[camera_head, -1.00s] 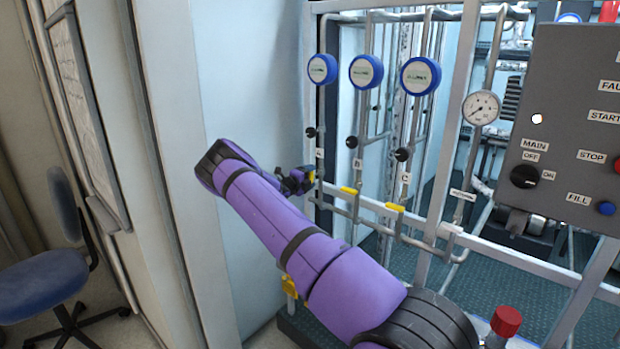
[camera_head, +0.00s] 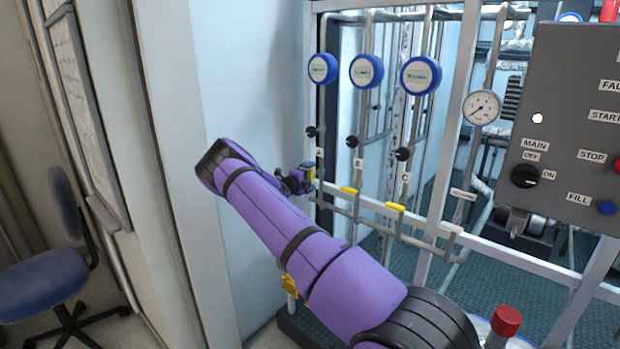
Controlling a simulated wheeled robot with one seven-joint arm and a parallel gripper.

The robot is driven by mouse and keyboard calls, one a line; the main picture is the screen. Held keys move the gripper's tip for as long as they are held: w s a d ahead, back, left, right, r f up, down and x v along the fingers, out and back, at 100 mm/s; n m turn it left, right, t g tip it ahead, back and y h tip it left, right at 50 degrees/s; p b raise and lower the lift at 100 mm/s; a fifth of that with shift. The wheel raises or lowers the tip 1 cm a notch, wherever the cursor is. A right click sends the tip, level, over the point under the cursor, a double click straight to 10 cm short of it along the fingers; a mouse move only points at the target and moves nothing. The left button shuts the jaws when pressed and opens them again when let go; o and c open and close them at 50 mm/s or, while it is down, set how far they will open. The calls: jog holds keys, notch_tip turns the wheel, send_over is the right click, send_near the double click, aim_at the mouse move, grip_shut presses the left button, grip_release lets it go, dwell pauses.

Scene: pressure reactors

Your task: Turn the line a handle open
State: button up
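Line A (camera_head: 319,153) is the leftmost of three vertical pipes, with a letter label and a blue-rimmed round gauge (camera_head: 322,69) at its top. My gripper (camera_head: 309,179) is at the lower part of line A, just below the label, at the height of the yellow handles. A small yellow patch shows at the gripper's tip and is probably line A's handle; the gripper hides most of it. I cannot tell whether the fingers are shut on it. The yellow handles of line B (camera_head: 349,190) and line C (camera_head: 395,207) lie roughly crosswise to their pipes.
A grey control panel (camera_head: 575,130) with knobs and buttons is at the right. A pressure gauge (camera_head: 481,107) stands beside it. White frame bars (camera_head: 520,258) cross in front of the pipes. A blue chair (camera_head: 45,290) is at the lower left.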

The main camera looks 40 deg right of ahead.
jog(key=a, duration=1)
jog(key=shift+s+a, duration=0.4)
